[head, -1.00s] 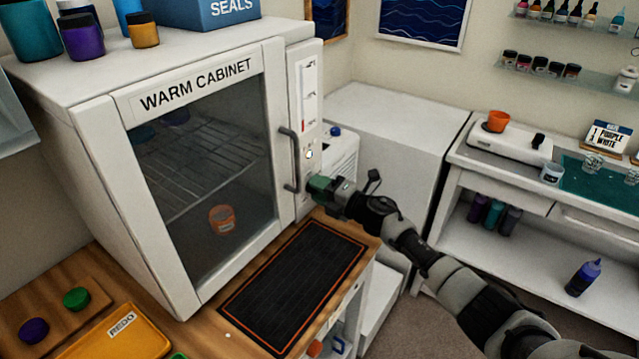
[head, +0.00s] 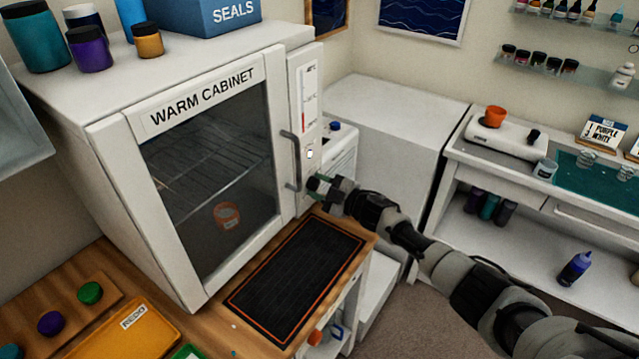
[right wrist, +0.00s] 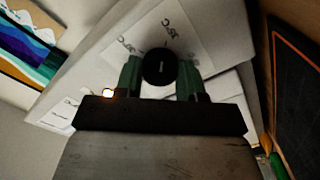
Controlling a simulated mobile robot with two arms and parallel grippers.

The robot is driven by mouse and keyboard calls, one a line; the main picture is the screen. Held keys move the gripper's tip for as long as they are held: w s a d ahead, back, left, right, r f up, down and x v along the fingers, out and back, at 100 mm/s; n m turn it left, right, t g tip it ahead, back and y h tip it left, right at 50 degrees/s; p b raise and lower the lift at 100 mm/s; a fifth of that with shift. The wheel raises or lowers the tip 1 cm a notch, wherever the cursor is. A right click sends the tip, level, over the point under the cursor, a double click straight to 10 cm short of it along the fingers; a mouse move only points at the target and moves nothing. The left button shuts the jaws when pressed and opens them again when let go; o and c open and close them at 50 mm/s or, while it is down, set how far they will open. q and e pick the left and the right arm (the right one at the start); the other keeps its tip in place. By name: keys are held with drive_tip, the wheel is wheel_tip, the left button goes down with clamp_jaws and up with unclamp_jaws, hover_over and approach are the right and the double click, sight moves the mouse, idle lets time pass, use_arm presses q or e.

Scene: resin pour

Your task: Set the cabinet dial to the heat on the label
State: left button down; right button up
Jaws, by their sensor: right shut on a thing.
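The white warm cabinet (head: 100,85) stands at the left with its glass door shut. Its control panel (head: 307,110) runs down the right of the door, with a red-marked scale and a small light. The black dial (right wrist: 159,66) shows in the right wrist view, a pale mark on its face, with printed temperature markings around it too blurred to read surely. My right gripper (right wrist: 159,76) is shut on the dial, a green fingertip on each side. In the head view my right gripper (head: 320,187) is at the panel's lower end and hides the dial. My left gripper is out of view.
An orange-labelled container (head: 228,216) sits inside the cabinet; its print is unreadable. A black mat (head: 295,278) lies before the door. The door handle (head: 291,160) stands close to my right gripper. A yellow tray (head: 120,335) is at the lower left.

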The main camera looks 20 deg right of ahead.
drive_tip(key=shift+m, duration=0.6)
drive_tip(key=o, duration=0.9)
drive_tip(key=v, duration=1)
drive_tip(key=shift+s+d+b, duration=0.3)
